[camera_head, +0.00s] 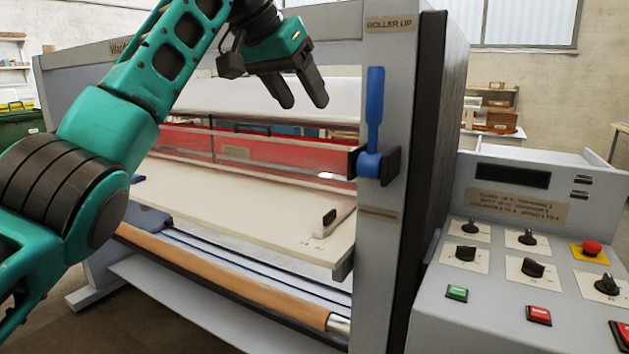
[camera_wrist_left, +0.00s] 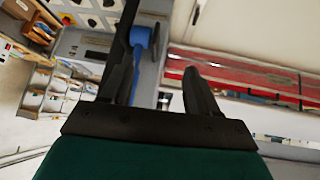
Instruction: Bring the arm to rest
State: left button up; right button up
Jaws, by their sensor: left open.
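My left arm comes in from the left in the head view, its green links arching up in front of the laminator (camera_head: 409,150). My left gripper (camera_head: 303,103) is open and empty, fingers pointing down, in front of the machine's upper opening. It also shows in the left wrist view (camera_wrist_left: 163,85), with nothing between its fingers. The blue roller lever (camera_head: 375,95) stands upright on the right frame post, to the right of the gripper and apart from it. The lever shows in the wrist view too (camera_wrist_left: 140,45). My right gripper is not in view.
The control panel (camera_head: 545,225) with knobs, buttons and a red emergency stop (camera_head: 591,248) stands at the right. The flat feed table (camera_head: 240,200) and an orange-brown roller (camera_head: 220,275) lie below the gripper. Shelves with boxes (camera_head: 500,110) stand behind.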

pick_arm(q)
jog(key=w+a+f+n+t, duration=0.1)
jog(key=w+f, duration=0.2)
jog(key=f, duration=0.8)
jog(key=w+a+f+n, duration=0.1)
jog(key=w+f, duration=0.1)
jog(key=f, duration=1)
jog(key=s+a+f+n+t, duration=0.1)
jog(key=s+f, duration=0.1)
jog(key=f, duration=0.7)
jog(key=s+a+f+n, duration=0.1)
jog(key=s+a+f, duration=0.1)
jog(key=f, duration=0.6)
jog(key=s+a+f+t+y, duration=0.15)
jog(key=s+a+f, duration=0.35)
jog(key=s+f, duration=0.9)
jog(key=s+a+f+y, duration=0.1)
jog(key=s+a+f, duration=0.1)
jog(key=s, duration=0.6)
jog(key=s+a+f+t, duration=0.1)
jog(key=s+a+f, duration=0.1)
jog(key=s, duration=0.7)
jog(key=shift+s+a+f+y, duration=0.25)
jog(key=shift+s+a+y, duration=0.1)
jog(key=shift+a, duration=0.45)
jog(key=shift+w+t, duration=0.1)
jog(key=shift+t, duration=0.15)
